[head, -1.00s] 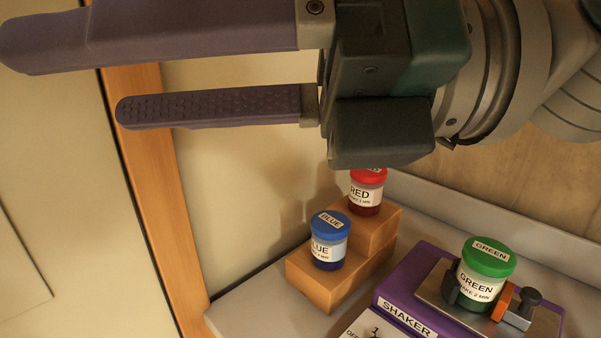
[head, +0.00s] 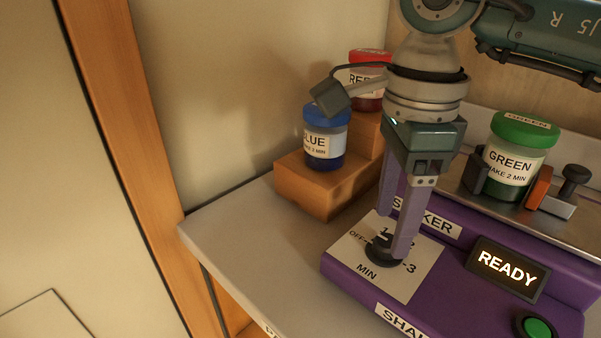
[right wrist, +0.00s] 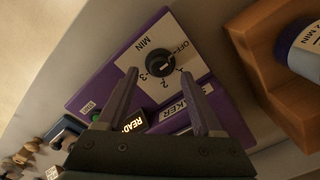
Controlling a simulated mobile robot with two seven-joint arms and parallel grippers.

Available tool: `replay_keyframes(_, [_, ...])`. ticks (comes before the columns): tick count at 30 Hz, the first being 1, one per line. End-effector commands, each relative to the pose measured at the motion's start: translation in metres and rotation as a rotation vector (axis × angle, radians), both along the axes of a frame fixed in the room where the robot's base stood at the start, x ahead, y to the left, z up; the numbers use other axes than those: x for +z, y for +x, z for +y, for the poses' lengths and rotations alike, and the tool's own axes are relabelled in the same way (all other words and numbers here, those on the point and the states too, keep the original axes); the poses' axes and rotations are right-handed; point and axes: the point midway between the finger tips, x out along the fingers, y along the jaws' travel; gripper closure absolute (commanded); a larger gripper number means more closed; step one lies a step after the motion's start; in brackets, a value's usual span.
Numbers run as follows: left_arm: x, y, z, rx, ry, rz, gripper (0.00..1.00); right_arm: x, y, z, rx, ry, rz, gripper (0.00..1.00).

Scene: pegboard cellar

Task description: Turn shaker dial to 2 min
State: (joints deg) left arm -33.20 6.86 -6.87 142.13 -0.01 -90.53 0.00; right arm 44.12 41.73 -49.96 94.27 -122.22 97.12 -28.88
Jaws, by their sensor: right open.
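The black shaker dial (head: 382,254) sits on a white scale card (head: 352,246) marked OFF, 1, 2, 3 and MIN, on the purple shaker (head: 350,272). My right gripper (head: 393,238) points down at the dial with purple fingers, open. In the right wrist view, the dial (right wrist: 160,66) lies just beyond and between the fingertips (right wrist: 158,74); I cannot tell whether they touch it. Which mark the dial points to is not clear. A green-lidded jar (head: 515,160), labelled 2 MIN, stands in the shaker's clamp. My left gripper is not in view.
The shaker's display (head: 508,268) reads READY, with a green button (head: 537,328) below it. A blue jar (head: 325,138) and a red jar (head: 366,80) stand on an orange stepped block (head: 318,185) behind. The light worktop (head: 245,230) left of the shaker is clear.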

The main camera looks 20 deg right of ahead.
Motion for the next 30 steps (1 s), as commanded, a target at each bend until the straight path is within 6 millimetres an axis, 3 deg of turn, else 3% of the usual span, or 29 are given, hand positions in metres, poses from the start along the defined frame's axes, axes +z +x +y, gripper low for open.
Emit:
replay_keyframes(6, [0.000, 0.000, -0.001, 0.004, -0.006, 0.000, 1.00, -0.024, 0.000, 0.001, 0.000, 0.002, 0.000, 0.32])
replay_keyframes(15, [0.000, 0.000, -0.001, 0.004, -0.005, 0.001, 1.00, -0.027, 0.000, 0.000, 0.001, 0.002, -0.001, 0.32])
replay_keyframes(30, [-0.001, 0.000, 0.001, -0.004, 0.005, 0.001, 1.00, -0.027, 0.000, 0.000, 0.000, 0.002, -0.001, 0.87])
